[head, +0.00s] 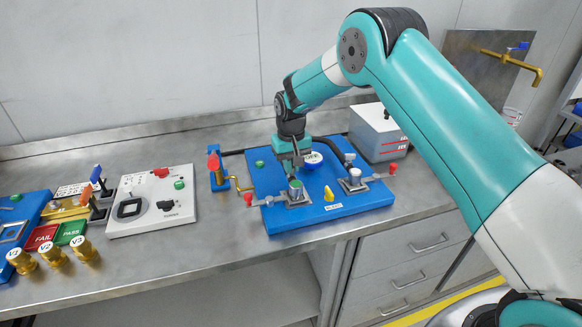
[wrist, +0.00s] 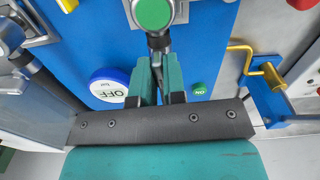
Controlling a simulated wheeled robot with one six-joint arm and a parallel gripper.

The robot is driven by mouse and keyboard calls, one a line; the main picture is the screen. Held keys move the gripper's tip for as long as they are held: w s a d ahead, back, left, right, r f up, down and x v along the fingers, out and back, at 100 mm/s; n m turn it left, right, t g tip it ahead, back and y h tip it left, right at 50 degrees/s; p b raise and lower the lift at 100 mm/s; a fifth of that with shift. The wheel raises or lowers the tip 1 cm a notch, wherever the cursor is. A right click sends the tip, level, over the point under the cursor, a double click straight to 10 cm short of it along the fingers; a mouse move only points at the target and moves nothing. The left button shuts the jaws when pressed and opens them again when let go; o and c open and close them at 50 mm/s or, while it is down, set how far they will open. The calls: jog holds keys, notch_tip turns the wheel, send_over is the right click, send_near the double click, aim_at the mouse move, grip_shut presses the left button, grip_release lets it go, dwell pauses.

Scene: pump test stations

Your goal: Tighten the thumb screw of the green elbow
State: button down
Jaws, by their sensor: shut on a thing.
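The green elbow (head: 295,187) is a metal fitting with a green round top, on the blue board (head: 345,206). In the wrist view its green top (wrist: 153,12) is at the upper edge, partly cut off. My gripper (head: 296,168) reaches down just behind it in the head view. In the wrist view my gripper (wrist: 157,62) is shut, its fingertips closed on a small dark part beside the elbow, which appears to be the thumb screw. The fingers mostly hide that part, and its turn cannot be seen.
A second metal fitting (head: 354,177) stands to the right on the board. A brass bent pipe (head: 240,184) is at the left. A grey box (head: 378,132) stands behind right.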

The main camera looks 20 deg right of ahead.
jog(key=shift+m, duration=0.4)
jog(key=c, duration=1.2)
grip_release()
jog(key=shift+r, duration=0.15)
notch_tip(320, 180, up, 17)
jog(key=b, duration=0.3)
jog(key=shift+r, duration=0.1)
